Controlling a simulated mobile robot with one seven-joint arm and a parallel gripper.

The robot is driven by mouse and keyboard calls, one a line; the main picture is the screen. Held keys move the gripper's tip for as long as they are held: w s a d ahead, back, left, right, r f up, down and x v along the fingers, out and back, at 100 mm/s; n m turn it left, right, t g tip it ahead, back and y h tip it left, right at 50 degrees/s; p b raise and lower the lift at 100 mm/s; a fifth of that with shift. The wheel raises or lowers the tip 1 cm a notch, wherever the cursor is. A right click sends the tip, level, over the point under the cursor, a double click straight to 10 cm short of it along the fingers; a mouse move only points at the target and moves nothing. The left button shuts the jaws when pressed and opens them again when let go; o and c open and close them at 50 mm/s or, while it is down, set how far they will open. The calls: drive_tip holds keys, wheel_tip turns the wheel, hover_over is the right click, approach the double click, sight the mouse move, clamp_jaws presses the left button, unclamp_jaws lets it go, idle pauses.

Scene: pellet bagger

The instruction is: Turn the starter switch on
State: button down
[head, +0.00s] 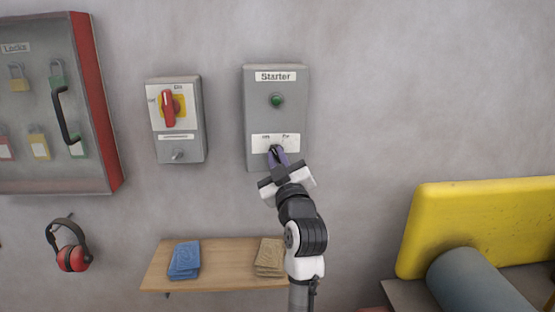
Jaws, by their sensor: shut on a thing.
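The starter box (259,107) is a grey wall box in the head view, with a "Starter" label and a green round light or button (277,100) above a white plate. The starter switch is low on the box's white plate (265,138). My gripper (278,156) is at the lower part of the box, with its fingers shut on the switch. The fingers hide most of the switch, so I cannot tell which way it points.
A grey isolator box with a red handle (168,108) hangs to the left. Further left is a lock cabinet (84,100). Below is a wooden shelf (220,249) with blue (185,260) and tan (269,254) stacks. A yellow machine part (470,210) stands at right.

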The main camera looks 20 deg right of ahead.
drive_tip(key=shift+m, duration=0.3)
drive_tip(key=m+h, duration=0.2)
drive_tip(key=m, duration=0.2)
drive_tip(key=m+h+p, duration=0.1)
drive_tip(key=m+h, duration=0.1)
drive_tip(key=m, duration=0.2)
drive_tip(key=shift+a+g+h, duration=0.15)
drive_tip(key=shift+g+h, duration=0.15)
drive_tip(key=m+g+h, duration=0.1)
drive_tip(key=m, duration=0.3)
drive_tip(key=m+g+h, duration=0.1)
drive_tip(key=m+h, duration=0.1)
drive_tip(key=m, duration=0.2)
drive_tip(key=shift+h, duration=0.3)
drive_tip(key=shift+m, duration=0.3)
drive_tip(key=c, duration=1.5)
unclamp_jaws()
drive_tip(key=shift+o, duration=0.2)
